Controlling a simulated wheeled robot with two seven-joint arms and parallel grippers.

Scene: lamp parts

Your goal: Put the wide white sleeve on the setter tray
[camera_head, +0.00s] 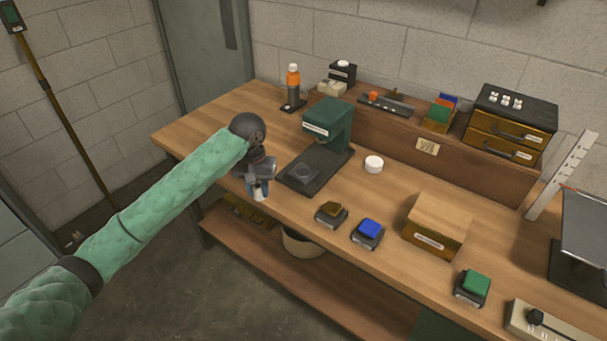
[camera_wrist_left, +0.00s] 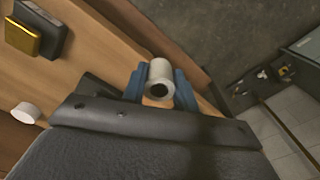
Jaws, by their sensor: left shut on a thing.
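My left gripper (camera_head: 260,185) is shut on a white hollow sleeve (camera_head: 260,194), beside the bench's front edge. In the left wrist view, the blue fingers of my left gripper (camera_wrist_left: 160,82) clasp the sleeve (camera_wrist_left: 159,70) from both sides, and its dark bore shows. A dark green setter machine (camera_head: 335,127) stands to the right of the gripper. A grey square tray (camera_head: 303,173) lies on its black base, apart from the sleeve. My right gripper is not in view.
A short white round piece (camera_head: 374,163) stands right of the machine.

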